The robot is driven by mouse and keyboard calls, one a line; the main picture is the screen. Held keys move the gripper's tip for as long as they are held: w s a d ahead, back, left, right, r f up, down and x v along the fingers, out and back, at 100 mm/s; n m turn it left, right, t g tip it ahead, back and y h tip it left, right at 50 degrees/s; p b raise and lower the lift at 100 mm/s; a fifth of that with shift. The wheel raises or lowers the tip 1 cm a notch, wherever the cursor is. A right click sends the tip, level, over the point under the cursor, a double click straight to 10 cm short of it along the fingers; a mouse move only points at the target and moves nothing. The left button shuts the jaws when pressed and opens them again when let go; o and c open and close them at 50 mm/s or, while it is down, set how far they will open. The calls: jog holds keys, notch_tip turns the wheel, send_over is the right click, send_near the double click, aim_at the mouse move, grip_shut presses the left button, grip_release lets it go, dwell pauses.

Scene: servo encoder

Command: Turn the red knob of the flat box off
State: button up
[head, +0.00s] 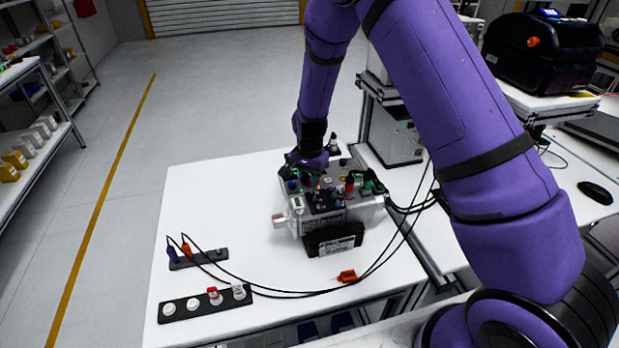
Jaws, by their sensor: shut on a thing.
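The grey-white box (296,222) stands on the white table, its top crowded with knobs and plugs. A red upright piece (350,184) shows on its top, right of my gripper; I cannot tell whether it is the red knob. A small orange-red spot (315,182) also shows there, just below my gripper. My gripper (306,172) points down at the rear left of the box top. It is shut on a small part there, which the fingers and wrist mostly hide. I cannot tell the knob's turn position.
A black strip with white and red buttons (180,308) lies at the table's front left. A smaller strip (210,258) holds purple and orange plugs. Black cables arc across the front to the box. An orange piece (347,276) lies in front. The table's left rear is clear.

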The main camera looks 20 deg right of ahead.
jog(key=n, duration=1)
jog(key=shift+n, duration=0.3)
dwell(0.4)
jog(key=o, duration=0.9)
jog(key=shift+o, duration=0.2)
jog(key=shift+r, duration=0.1)
notch_tip(320, 180, up, 11)
